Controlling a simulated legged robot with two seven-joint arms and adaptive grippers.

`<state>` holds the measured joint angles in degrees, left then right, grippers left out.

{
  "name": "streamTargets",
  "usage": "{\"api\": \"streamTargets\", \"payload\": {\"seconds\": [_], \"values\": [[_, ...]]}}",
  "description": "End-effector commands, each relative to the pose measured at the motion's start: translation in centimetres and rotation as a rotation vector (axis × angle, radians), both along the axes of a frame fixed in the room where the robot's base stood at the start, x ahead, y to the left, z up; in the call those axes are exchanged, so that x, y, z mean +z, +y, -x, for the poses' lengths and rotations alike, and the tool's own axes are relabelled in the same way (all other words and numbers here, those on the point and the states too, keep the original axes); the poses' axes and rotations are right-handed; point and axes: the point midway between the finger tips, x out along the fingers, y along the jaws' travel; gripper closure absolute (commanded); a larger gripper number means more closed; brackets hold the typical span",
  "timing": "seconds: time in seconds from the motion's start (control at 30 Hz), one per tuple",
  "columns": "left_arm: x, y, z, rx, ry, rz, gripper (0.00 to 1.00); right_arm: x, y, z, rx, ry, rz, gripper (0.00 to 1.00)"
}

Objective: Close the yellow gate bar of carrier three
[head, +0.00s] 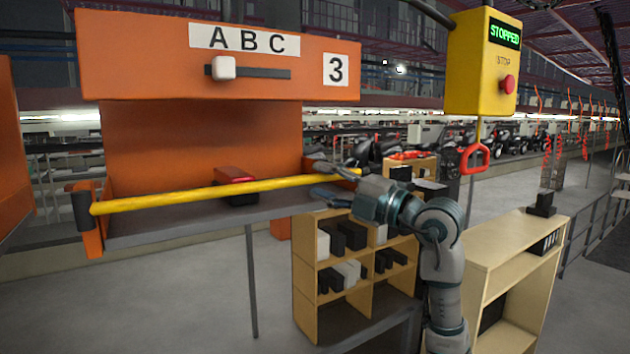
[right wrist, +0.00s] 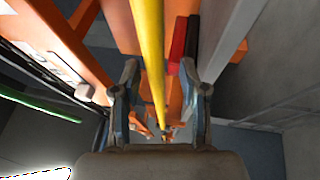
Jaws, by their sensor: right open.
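The yellow gate bar (head: 200,195) of the orange carrier with the 3 plate (head: 338,70) runs nearly level across the carrier's open front. Its left end sits at a dark pivot (head: 83,209) on an orange bracket. My right gripper (head: 322,181) is at the bar's right end, with its fingers open above and below the bar. In the right wrist view, the yellow bar (right wrist: 148,50) passes between the two open fingers (right wrist: 160,95); I cannot tell whether they touch it. The bar's right end and any catch there are largely hidden by my gripper. My left gripper is out of view.
A red and black item (head: 237,186) lies on the carrier's grey floor behind the bar. A white slider knob (head: 223,68) sits below the letter A. A yellow STOPPED box (head: 482,65) hangs at the right, above a red handle (head: 474,158). Wooden shelves (head: 305,262) stand below.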

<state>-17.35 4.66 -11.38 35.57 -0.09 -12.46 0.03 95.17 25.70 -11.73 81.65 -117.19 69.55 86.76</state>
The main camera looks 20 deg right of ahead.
Motion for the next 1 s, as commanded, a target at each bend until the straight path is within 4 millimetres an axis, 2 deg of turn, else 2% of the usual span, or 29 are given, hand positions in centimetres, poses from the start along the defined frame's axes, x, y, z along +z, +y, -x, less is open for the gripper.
{"api": "streamTargets", "payload": {"seconds": [0.2, 0.43, 0.6, 1.0], "values": [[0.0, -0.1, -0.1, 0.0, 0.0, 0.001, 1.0, -1.2, -3.2, 3.6, -0.005, 0.002, 0.0, 0.57], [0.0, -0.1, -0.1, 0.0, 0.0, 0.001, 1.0, -2.0, -5.4, 6.4, -0.003, 0.006, 0.0, 0.57], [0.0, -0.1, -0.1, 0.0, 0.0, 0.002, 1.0, -2.1, -5.6, 7.0, 0.0, 0.007, 0.0, 0.57], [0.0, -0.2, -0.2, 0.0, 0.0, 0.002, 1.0, -2.1, -5.6, 7.0, 0.0, 0.006, 0.0, 0.57]]}}
